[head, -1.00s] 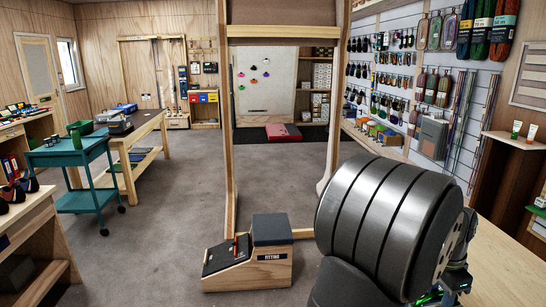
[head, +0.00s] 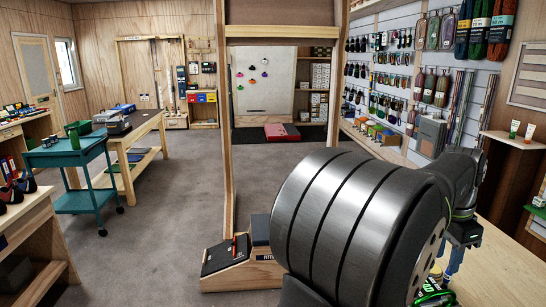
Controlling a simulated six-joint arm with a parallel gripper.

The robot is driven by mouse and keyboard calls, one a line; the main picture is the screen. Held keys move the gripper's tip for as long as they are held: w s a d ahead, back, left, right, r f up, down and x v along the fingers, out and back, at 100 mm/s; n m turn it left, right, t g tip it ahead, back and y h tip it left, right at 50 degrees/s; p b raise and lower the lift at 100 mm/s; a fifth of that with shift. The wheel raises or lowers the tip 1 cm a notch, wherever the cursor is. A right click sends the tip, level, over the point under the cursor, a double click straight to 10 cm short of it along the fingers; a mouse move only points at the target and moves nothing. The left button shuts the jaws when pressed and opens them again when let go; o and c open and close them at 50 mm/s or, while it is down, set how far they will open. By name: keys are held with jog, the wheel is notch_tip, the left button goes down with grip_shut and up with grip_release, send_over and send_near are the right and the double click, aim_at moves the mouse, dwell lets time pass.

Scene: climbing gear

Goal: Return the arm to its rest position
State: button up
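My own arm fills the lower right of the head view, with a large dark grey ribbed link nearest the camera. Behind it, a dark wrist part bends downward at the right, over the pale wooden bench (head: 505,270). What seems to be my gripper (head: 462,236) is at the lower end of that wrist, mostly hidden by the big link. Its fingertips are not clear. Small blue and tan bits show just below it; I cannot tell whether they are held or lie on the bench.
A wooden fitting stand (head: 240,272) is on the floor left of my arm, beside an upright wooden frame (head: 228,140). A teal cart (head: 75,155) and a workbench (head: 135,140) stand at left. Gear hangs on the right wall. The middle floor is open.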

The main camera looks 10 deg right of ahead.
send_near(438, 296)
jog(key=f, duration=0.6)
jog(key=d+f, duration=0.1)
jog(key=f, duration=0.2)
jog(key=shift+d+f, duration=0.1)
jog(key=shift+f, duration=0.15)
notch_tip(438, 296, up, 7)
jog(key=shift+f, duration=0.15)
jog(key=shift+r, duration=0.5)
